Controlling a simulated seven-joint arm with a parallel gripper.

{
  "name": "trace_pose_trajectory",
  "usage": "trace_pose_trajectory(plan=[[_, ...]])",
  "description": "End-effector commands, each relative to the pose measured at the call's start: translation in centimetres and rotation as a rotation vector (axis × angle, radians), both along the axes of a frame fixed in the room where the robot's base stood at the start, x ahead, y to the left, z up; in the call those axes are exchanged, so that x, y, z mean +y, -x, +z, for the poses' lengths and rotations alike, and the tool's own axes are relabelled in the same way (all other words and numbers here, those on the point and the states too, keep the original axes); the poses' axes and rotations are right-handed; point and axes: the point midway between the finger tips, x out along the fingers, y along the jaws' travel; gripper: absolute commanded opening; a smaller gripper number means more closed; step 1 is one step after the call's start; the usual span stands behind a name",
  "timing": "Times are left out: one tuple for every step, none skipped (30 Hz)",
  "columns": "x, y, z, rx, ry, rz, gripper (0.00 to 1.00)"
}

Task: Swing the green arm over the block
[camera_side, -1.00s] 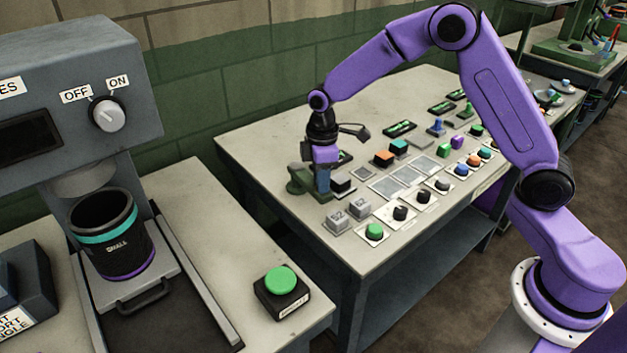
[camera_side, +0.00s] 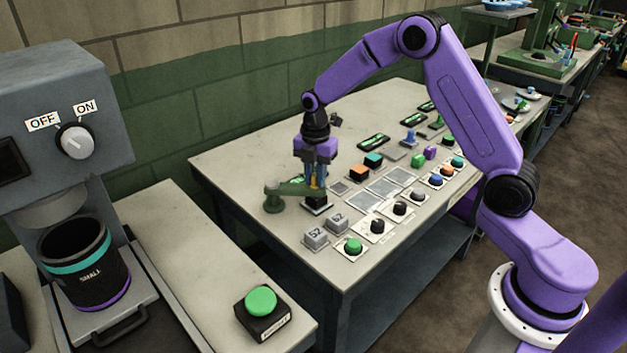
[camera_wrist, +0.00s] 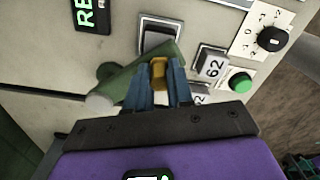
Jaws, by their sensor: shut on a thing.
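The green arm (camera_side: 293,188) reaches right from its round green post (camera_side: 272,203) on the table. In the wrist view the green arm (camera_wrist: 128,83) slants up to the right. My gripper (camera_side: 315,187) points down and is shut on the brass-yellow knob (camera_wrist: 159,72) near the arm's free end; its blue fingers (camera_wrist: 158,85) are on either side. The dark block (camera_side: 317,206) on a pale base is under the arm's end. In the wrist view the arm's end overlaps the near part of the block (camera_wrist: 159,36). The exact overlap is partly hidden by the fingers.
Two grey blocks marked 52 (camera_side: 316,238) and 62 (camera_side: 338,222) and a green button (camera_side: 354,246) stand near the block. Black knobs (camera_side: 377,227) and flat plates (camera_side: 364,201) lie to the right. The table's left part is clear.

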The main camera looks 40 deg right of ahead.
Motion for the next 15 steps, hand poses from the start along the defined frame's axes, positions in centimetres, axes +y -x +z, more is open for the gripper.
trace_pose_trajectory(plan=[[-0.27, -0.23, 0.09, -0.001, 0.0, 0.019, 0.0], [-0.37, -0.34, 0.09, -0.001, 0.0, 0.032, 0.0], [-0.48, -0.45, 0.09, -0.001, 0.0, 0.047, 0.0], [-0.55, -0.53, 0.09, -0.001, 0.0, 0.056, 0.0], [-0.6, -0.61, 0.1, -0.001, 0.0, 0.065, 0.0], [-0.66, -0.67, 0.09, -0.001, 0.0, 0.076, 0.0], [-0.71, -0.72, 0.09, -0.001, 0.0, 0.082, 0.0], [-0.74, -0.75, 0.1, -0.001, 0.0, 0.087, 0.0], [-0.79, -0.8, 0.1, -0.001, 0.0, 0.094, 0.0], [-0.81, -0.83, 0.1, -0.001, 0.0, 0.098, 0.0], [-0.83, -0.85, 0.1, -0.001, 0.0, 0.101, 0.0], [-0.85, -0.88, 0.11, -0.001, 0.0, 0.104, 0.0], [-0.87, -0.9, 0.11, -0.001, 0.0, 0.105, 0.0], [-0.87, -0.91, 0.11, -0.001, 0.0, 0.106, 0.0], [-0.89, -0.93, 0.11, -0.002, 0.0, 0.107, 0.0]])
